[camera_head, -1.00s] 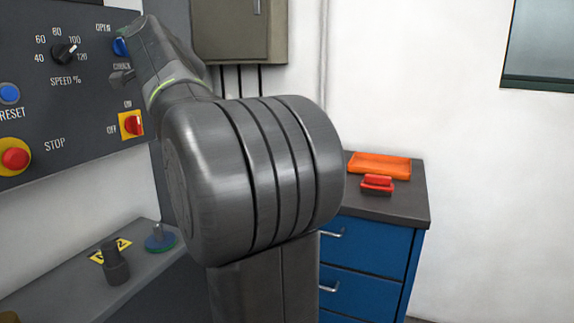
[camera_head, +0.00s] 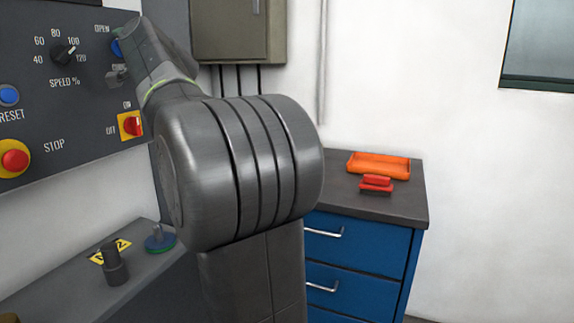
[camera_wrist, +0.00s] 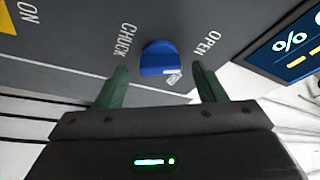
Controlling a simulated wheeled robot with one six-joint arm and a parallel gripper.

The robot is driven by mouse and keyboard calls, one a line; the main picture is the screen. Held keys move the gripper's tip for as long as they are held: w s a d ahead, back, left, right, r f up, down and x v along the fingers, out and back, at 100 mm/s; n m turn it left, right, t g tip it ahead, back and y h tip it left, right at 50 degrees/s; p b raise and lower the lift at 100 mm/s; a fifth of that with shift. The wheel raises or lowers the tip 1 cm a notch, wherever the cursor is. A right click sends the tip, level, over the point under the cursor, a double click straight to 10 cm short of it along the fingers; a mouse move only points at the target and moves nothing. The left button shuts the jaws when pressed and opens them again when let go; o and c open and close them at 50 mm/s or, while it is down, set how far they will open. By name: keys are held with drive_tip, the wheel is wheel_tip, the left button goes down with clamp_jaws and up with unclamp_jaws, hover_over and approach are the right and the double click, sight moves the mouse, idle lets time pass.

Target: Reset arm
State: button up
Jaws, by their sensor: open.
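My gripper (camera_wrist: 161,84) is open in the wrist view, with its two green fingers apart and nothing between them. A blue chuck knob (camera_wrist: 160,58) on the grey panel (camera_wrist: 80,55) lies just beyond the fingertips, between the CHUCK and OPEN labels; I cannot tell whether the fingers touch it. In the head view my arm fills the middle and reaches up to the panel (camera_head: 85,75). A small part of the blue knob (camera_head: 116,48) shows beside the arm there. My gripper is mostly hidden behind the arm in that view.
The panel also holds a red stop button (camera_head: 15,160), a blue reset button (camera_head: 9,95), a speed dial (camera_head: 64,52) and a red on/off switch (camera_head: 132,125). A blue cabinet (camera_head: 355,265) with an orange tray (camera_head: 378,165) stands right. A grey box (camera_head: 237,30) hangs behind.

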drive_tip(key=b+v, duration=0.3)
drive_tip(key=v, duration=0.9)
drive_tip(key=w+a+r+m+h+p, duration=0.1)
drive_tip(key=w+a+r+m+p, duration=0.1)
drive_tip(key=w+a+p, duration=0.7)
drive_tip(key=shift+a+r, duration=0.45)
drive_tip(key=shift+r, duration=0.15)
drive_tip(key=m+p, duration=0.2)
drive_tip(key=p, duration=0.4)
drive_tip(key=m+g+h+p, duration=0.1)
drive_tip(key=m+p, duration=0.2)
drive_tip(key=p, duration=0.4)
drive_tip(key=shift+h, duration=0.3)
drive_tip(key=m+p, duration=0.1)
drive_tip(key=p, duration=0.3)
drive_tip(key=shift+r+m+g, duration=0.1)
drive_tip(key=shift+m+g, duration=0.3)
drive_tip(key=m+p, duration=0.1)
drive_tip(key=p, duration=0.3)
drive_tip(key=shift+m+g+h+p, duration=0.3)
drive_tip(key=shift+m+g, duration=0.1)
drive_tip(key=shift+m+p, duration=0.3)
drive_tip(key=shift+p, duration=0.15)
